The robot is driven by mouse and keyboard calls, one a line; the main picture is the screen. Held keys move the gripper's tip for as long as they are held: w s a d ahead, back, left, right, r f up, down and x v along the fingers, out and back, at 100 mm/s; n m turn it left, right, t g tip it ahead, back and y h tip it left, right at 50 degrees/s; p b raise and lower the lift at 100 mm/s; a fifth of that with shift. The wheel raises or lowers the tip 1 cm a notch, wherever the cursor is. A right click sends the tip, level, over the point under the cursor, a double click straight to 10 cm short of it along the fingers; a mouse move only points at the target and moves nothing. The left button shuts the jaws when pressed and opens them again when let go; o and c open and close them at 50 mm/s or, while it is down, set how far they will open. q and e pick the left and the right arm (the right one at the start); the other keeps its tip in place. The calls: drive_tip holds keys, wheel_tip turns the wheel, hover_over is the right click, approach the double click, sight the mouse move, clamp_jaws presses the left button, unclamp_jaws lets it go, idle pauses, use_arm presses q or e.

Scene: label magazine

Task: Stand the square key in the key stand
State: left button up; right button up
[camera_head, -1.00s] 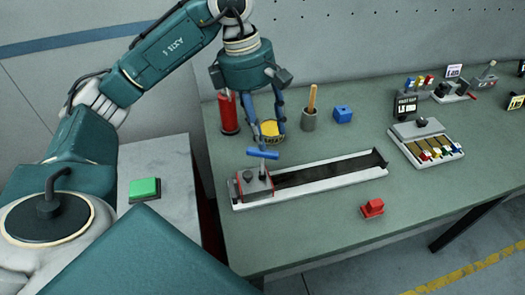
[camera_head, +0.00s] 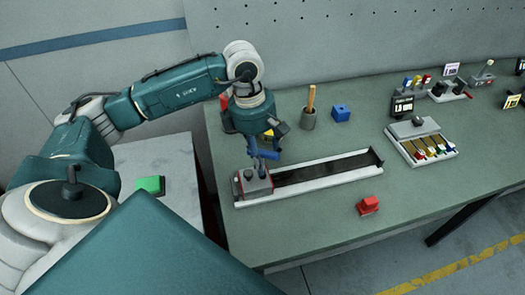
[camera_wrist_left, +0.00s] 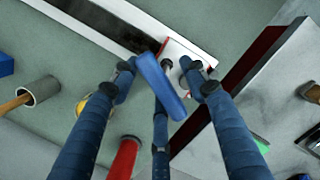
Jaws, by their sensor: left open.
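The square key appears to be the blue T-handled tool (camera_head: 266,154) standing upright in the grey and red carriage (camera_head: 251,184) at the left end of the long rail. My left gripper (camera_head: 263,163) is directly over it with fingers pointing down. In the left wrist view the blue handle bar (camera_wrist_left: 162,88) lies between the spread fingers of the open gripper (camera_wrist_left: 161,84); I cannot tell if they touch it. A blue block (camera_head: 341,112) at the back may be the key stand. My right gripper is not in view.
Behind the rail (camera_head: 330,180) are a yellow container (camera_head: 280,129), partly hidden, a red cylinder (camera_wrist_left: 123,158) and a grey cup (camera_head: 308,121) with a wooden handle. A red block (camera_head: 368,205) is in front. A label tray (camera_head: 423,142) stands right. The table between is clear.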

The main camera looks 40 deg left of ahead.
use_arm(q)
clamp_jaws()
idle(0.3)
